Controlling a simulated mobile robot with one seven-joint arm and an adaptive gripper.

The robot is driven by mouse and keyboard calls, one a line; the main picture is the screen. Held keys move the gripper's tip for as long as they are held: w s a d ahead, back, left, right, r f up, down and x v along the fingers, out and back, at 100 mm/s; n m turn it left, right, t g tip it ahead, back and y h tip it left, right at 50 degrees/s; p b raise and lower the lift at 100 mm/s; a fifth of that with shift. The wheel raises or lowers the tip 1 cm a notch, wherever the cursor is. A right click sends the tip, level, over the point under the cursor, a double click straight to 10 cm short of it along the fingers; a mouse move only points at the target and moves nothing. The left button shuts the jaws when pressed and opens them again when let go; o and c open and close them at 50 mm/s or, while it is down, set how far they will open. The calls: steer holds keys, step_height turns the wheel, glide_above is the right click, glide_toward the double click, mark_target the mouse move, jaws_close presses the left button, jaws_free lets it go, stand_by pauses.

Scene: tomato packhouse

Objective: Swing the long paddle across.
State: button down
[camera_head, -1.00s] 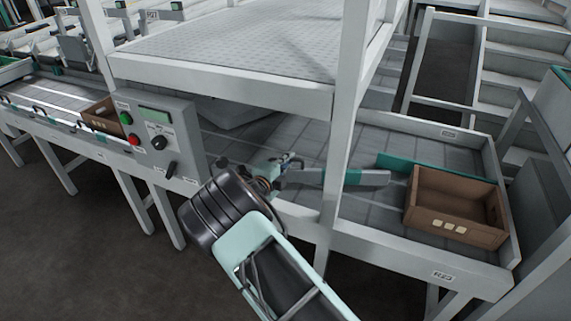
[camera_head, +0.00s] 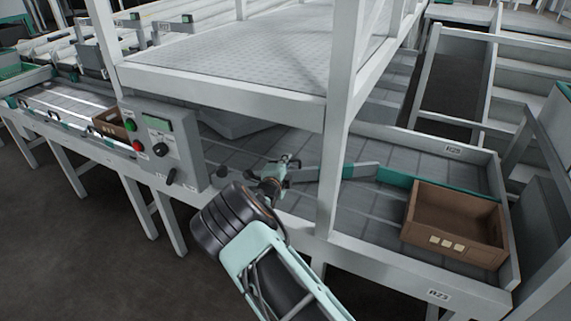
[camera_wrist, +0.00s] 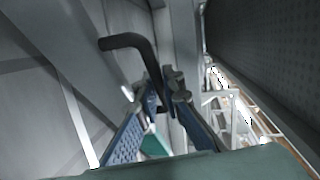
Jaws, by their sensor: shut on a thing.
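The long paddle (camera_head: 337,173) is a grey bar with a teal part, lying low across the conveyor bed; a post of the frame hides part of it. Its far end is close to the near end of a teal strip (camera_head: 440,184). My gripper (camera_head: 288,164) is over the near part of the bed, at the paddle's left end. In the wrist view, a black bent handle (camera_wrist: 126,41) rises between the fingers of my gripper (camera_wrist: 158,98), which is shut on it. How the handle joins the paddle is hidden.
A brown crate (camera_head: 424,240) stands at the right end of the bed (camera_head: 375,226). A control box (camera_head: 160,150) with buttons is left of my arm. A white post (camera_head: 337,130) and a raised deck (camera_head: 240,56) stand close to my gripper. Another crate (camera_head: 108,121) is at left.

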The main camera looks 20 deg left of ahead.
steer(key=shift+w+a+r, duration=0.1)
steer(key=shift+a+r, duration=0.1)
steer(key=shift+r, duration=0.1)
steer(key=c, duration=2.4)
jaws_free()
steer(key=shift+o, duration=0.4)
steer(key=shift+f, duration=0.2)
steer(key=s+r, duration=0.2)
steer(key=s, duration=0.9)
steer(key=shift+s, duration=0.35)
steer(key=shift+d+r, duration=0.15)
